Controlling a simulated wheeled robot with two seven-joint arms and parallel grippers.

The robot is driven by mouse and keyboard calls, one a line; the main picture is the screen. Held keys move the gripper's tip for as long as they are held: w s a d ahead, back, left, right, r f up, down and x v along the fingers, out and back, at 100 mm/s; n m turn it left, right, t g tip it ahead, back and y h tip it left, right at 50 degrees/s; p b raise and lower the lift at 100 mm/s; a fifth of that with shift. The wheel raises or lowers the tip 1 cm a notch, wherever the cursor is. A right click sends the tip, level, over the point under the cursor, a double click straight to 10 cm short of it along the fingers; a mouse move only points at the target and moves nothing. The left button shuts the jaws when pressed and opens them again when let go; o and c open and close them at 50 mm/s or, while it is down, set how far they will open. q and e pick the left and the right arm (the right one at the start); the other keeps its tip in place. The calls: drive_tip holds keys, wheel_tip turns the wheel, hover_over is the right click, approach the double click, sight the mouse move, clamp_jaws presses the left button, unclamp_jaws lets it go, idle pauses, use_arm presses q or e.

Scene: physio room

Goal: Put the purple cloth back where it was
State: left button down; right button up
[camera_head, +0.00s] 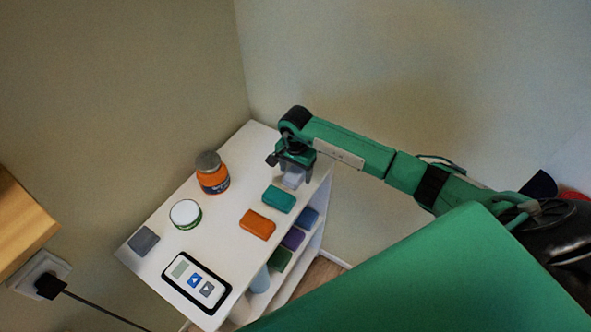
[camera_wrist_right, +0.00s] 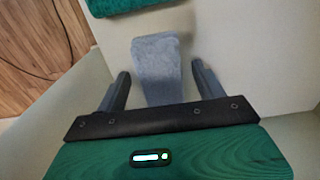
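The purple cloth (camera_head: 292,238) lies folded on the shelf below the top of the white unit, between a blue cloth (camera_head: 308,217) and a green cloth (camera_head: 280,259). My right gripper (camera_head: 290,175) is over the far right end of the unit's top, above a pale grey-blue cloth (camera_head: 292,181). In the right wrist view this cloth (camera_wrist_right: 157,68) lies between the open fingers, with gaps on both sides. My right gripper is well apart from the purple cloth. My left gripper is not in view.
The white unit's top (camera_head: 225,232) also holds an orange jar (camera_head: 212,175), a round tin (camera_head: 186,214), a dark grey cloth (camera_head: 144,241), a remote-like device (camera_head: 195,284), an orange cloth (camera_head: 257,224) and a teal cloth (camera_head: 279,199). Walls stand behind.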

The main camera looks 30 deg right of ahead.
sight(295, 172)
drive_tip(key=shift+r, duration=0.1)
drive_tip(key=shift+r, duration=0.2)
wheel_tip(295, 172, up, 12)
drive_tip(key=b, duration=0.3)
drive_tip(key=shift+f, duration=0.15)
